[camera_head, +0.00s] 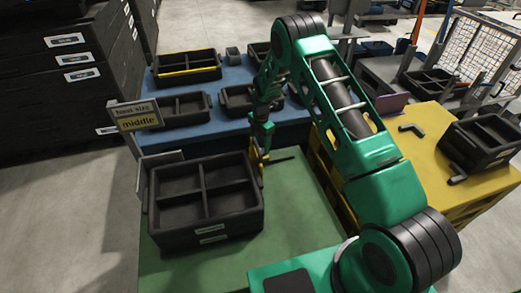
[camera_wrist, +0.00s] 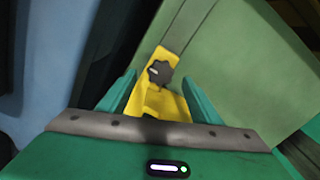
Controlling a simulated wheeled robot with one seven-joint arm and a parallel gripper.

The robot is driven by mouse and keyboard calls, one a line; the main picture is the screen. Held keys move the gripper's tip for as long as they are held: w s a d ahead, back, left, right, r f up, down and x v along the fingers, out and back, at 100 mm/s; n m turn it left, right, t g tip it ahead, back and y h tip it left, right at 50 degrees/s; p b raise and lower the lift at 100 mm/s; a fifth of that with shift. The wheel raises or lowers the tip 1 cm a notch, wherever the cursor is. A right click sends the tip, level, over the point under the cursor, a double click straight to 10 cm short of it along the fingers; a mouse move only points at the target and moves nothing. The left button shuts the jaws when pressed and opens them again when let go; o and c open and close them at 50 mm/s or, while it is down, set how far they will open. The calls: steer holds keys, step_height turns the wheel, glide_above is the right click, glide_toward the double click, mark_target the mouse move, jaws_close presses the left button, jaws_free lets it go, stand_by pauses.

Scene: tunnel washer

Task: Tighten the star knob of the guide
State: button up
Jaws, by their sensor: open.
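The guide is a yellow piece (camera_wrist: 150,98) on the green table, and it also shows in the head view (camera_head: 256,166) beside the black divided crate. Its dark star knob (camera_wrist: 160,72) has a light mark on its face and sits on the yellow part. My gripper (camera_wrist: 159,79) is open, with one green finger on each side of the knob and visible gaps between. I cannot tell how far the knob is from the fingertips in depth. In the head view my gripper (camera_head: 262,150) points down by the guide, and the knob cannot be made out there.
The black divided crate (camera_head: 207,240) stands on the green table (camera_head: 300,215), left of my gripper. A sign reading "middle" (camera_head: 138,120) stands behind it. A blue table (camera_head: 228,77) with black trays lies beyond. A yellow table (camera_head: 420,160) with a dark tool (camera_head: 411,130) is right.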

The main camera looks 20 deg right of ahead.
mark_target(261, 148)
steer(key=shift+f, duration=1.6)
steer(key=c, duration=1.1)
steer(key=shift+o, duration=0.2)
steer(key=shift+m, duration=0.3)
steer(key=m, duration=0.3)
steer(key=shift+w+r+m, duration=0.1)
steer(key=shift+m, duration=1.9)
steer(key=shift+a, duration=0.1)
